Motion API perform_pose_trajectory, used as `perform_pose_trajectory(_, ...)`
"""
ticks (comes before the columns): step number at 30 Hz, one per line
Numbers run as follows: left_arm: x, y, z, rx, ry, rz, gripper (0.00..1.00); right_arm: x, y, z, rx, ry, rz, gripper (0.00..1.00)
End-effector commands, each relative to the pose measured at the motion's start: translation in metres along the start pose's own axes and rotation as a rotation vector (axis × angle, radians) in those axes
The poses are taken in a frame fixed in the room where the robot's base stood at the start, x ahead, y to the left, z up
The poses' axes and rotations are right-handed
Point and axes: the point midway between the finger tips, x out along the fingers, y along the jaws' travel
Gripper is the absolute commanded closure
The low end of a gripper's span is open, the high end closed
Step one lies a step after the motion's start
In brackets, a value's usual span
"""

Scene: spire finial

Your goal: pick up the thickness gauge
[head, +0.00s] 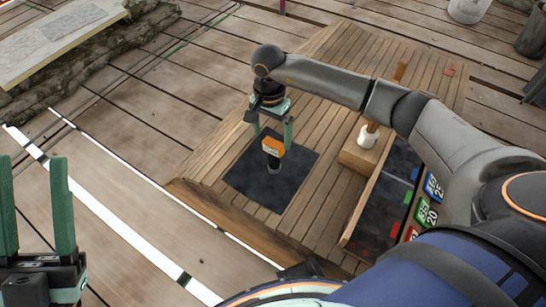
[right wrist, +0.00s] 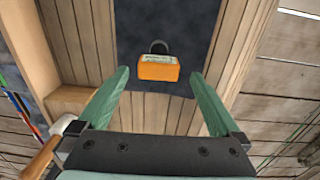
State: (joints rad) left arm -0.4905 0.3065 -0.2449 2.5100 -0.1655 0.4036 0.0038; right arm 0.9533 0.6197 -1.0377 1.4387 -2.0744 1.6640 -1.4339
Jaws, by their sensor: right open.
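The thickness gauge (head: 273,147) is a small orange block with a pale face and a dark rounded end. It stands on a dark mat (head: 242,180) on the slatted wooden table. In the right wrist view the gauge (right wrist: 158,70) shows ahead, between the lines of the two fingers. My right gripper (head: 273,131) is open, pointing down over the gauge, with a green finger to each side. I cannot tell whether the fingers touch it. My left gripper (head: 35,205) is open and empty at the left edge, away from the table.
A wooden block (head: 357,158) holds a white-headed tool (head: 369,136) with a wooden handle, right of the mat. A dark wood-edged tray (head: 380,210) lies beyond it, beside coloured number cards (head: 432,190). The slats left of the mat are bare.

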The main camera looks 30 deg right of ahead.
Motion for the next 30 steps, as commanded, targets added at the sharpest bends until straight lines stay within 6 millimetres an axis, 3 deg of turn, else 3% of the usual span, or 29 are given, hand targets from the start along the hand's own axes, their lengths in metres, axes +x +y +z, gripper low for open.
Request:
perform_pose_trajectory(7, -0.006, 0.005, 0.005, 0.001, -0.001, 0.016, 0.5, 0.018, 0.001, 0.0, 0.0, -0.003, 0.0, 0.0)
perform_pose_trajectory(15, -0.019, 0.014, 0.02, 0.016, -0.008, 0.026, 0.5, 0.057, 0.002, -0.003, 0.0, -0.003, -0.001, 0.0)
perform_pose_trajectory(23, -0.018, 0.013, 0.02, 0.015, -0.01, 0.019, 0.5, 0.059, 0.002, -0.003, 0.0, -0.002, -0.002, 0.0)
perform_pose_trajectory(30, -0.017, 0.013, 0.019, 0.013, -0.01, 0.014, 0.5, 0.059, 0.002, -0.003, 0.0, -0.002, -0.002, 0.25)
